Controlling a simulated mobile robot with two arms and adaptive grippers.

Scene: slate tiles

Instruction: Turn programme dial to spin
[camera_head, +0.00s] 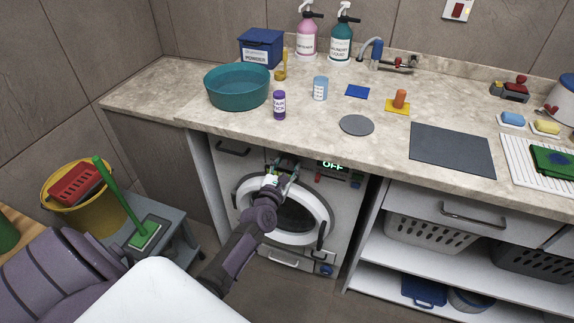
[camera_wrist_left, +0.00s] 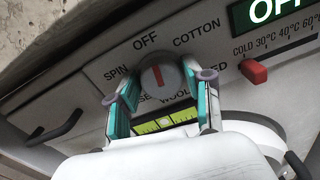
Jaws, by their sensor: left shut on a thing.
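The programme dial (camera_wrist_left: 158,77) is a round grey knob with a red mark on the washing machine's (camera_head: 328,228) front panel. The red mark points up toward the OFF label, with SPIN to its left and COTTON to its right. My left gripper (camera_wrist_left: 158,88) is shut on the dial, one teal-padded finger on each side. In the head view my left gripper (camera_head: 283,167) reaches the panel above the round door and hides the dial. The display (camera_head: 332,166) reads OFF in green. My right gripper is not in view.
A red temperature slider (camera_wrist_left: 254,71) sits right of the dial. The worktop (camera_head: 300,135) overhangs just above the panel. The white door ring (camera_head: 241,200) is below my gripper. A stool (camera_head: 170,228) with a green-handled brush and yellow bucket (camera_head: 76,218) stands left.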

